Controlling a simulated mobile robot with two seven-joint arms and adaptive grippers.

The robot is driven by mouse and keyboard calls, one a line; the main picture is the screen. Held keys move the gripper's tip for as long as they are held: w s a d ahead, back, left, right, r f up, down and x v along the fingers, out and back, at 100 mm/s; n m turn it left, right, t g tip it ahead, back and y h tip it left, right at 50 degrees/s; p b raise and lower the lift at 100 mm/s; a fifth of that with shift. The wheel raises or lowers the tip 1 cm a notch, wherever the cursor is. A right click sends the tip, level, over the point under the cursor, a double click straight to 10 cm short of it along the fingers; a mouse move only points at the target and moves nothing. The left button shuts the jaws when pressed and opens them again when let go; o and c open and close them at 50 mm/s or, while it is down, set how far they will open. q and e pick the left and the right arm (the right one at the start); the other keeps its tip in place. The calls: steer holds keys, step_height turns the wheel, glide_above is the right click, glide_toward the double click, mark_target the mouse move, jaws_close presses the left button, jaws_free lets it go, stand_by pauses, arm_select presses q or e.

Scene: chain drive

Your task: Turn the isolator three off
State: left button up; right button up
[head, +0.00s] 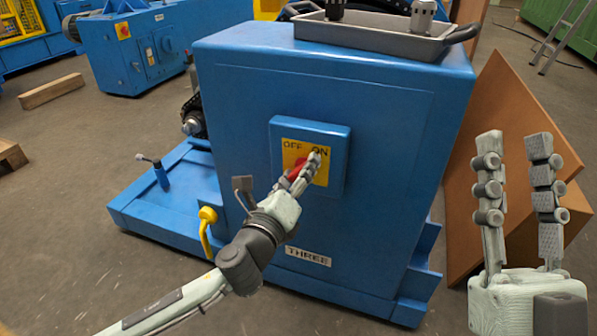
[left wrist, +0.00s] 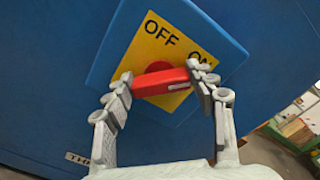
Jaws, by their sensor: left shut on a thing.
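The isolator is a blue box (head: 338,134) with a yellow plate (head: 291,150) marked OFF and ON, on the front of a blue cabinet labelled THREE (head: 308,256). Its red handle (head: 297,171) is partly hidden by my fingers in the head view. In the left wrist view the red handle (left wrist: 160,82) lies across the plate, its white-marked end towards ON. My left gripper (head: 305,172) is shut on the handle, one finger at each end. My right gripper (head: 516,145) is open and empty, raised at the right, apart from the cabinet.
A grey tray (head: 375,38) with metal parts sits on the cabinet top. A yellow hook-shaped part (head: 206,228) is at the cabinet's left side. A brown panel (head: 490,120) leans at the right, behind my right gripper. Another blue machine (head: 120,50) stands at back left.

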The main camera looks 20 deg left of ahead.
arm_select(q)
steer(key=n, duration=0.5)
steer(key=shift+f+p, duration=0.1)
steer(key=shift+p, duration=0.2)
steer(key=n, duration=0.3)
steer(key=shift+n+p, duration=0.3)
steer(key=n+p, duration=0.1)
steer(key=n, duration=0.2)
steer(key=shift+a+n, duration=0.1)
steer(key=shift+n, duration=0.2)
steer(key=shift+n+p, duration=0.4)
steer(key=shift+n, duration=0.5)
steer(key=n+p, duration=0.1)
steer(key=n, duration=0.2)
steer(key=shift+f+n+p, duration=0.2)
steer(key=shift+n+p, duration=0.1)
steer(key=shift+p, duration=0.1)
arm_select(e)
steer(key=w+f+g+h, duration=0.3)
steer(key=w+f+g, duration=0.2)
steer(key=f+g, duration=0.4)
steer(key=shift+d+f+h, duration=0.4)
steer(key=shift+f, duration=2.2)
